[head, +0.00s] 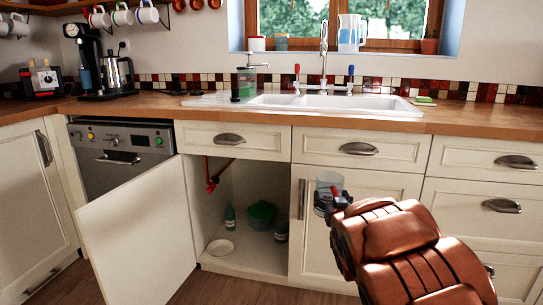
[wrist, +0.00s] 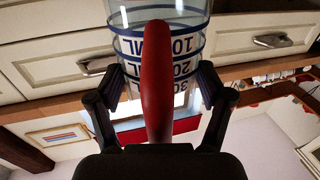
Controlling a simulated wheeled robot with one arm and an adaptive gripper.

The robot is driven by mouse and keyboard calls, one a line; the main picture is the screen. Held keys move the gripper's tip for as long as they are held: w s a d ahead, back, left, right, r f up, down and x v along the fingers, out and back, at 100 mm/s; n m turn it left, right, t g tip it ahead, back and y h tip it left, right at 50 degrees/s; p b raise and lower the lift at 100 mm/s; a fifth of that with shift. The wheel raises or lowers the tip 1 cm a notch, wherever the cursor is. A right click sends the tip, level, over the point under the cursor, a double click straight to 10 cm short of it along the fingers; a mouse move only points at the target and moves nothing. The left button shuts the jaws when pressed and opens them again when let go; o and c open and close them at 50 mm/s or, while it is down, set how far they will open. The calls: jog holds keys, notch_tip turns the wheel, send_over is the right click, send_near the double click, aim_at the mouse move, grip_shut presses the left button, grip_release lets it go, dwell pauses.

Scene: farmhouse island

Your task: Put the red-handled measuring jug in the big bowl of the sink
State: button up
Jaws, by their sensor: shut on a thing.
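The measuring jug (head: 328,182) is clear, with blue markings and a red handle that show in the wrist view (wrist: 190,45). My gripper (head: 335,203) is shut on it, one finger on each side of the handle in the wrist view (wrist: 160,85). The jug hangs in the air in front of the cabinet doors, below counter height. The white sink (head: 400,109) is set into the wooden counter behind and above it. Its bowls are seen at a low angle, so their insides are mostly hidden; the wider one appears to be on the right.
A cabinet door (head: 138,230) stands open at left, with a green tub (head: 262,215) and bottles inside. A tap (head: 323,60) with red and blue handles rises behind the sink. A dark green soap dispenser (head: 246,84) stands at its left. A sponge (head: 424,101) lies at its right.

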notch_tip(320, 180, up, 38)
jog(key=p, duration=3.6)
jog(key=shift+w+d+f+p, duration=0.1)
jog(key=shift+f+p, duration=0.15)
jog(key=shift+p, duration=0.15)
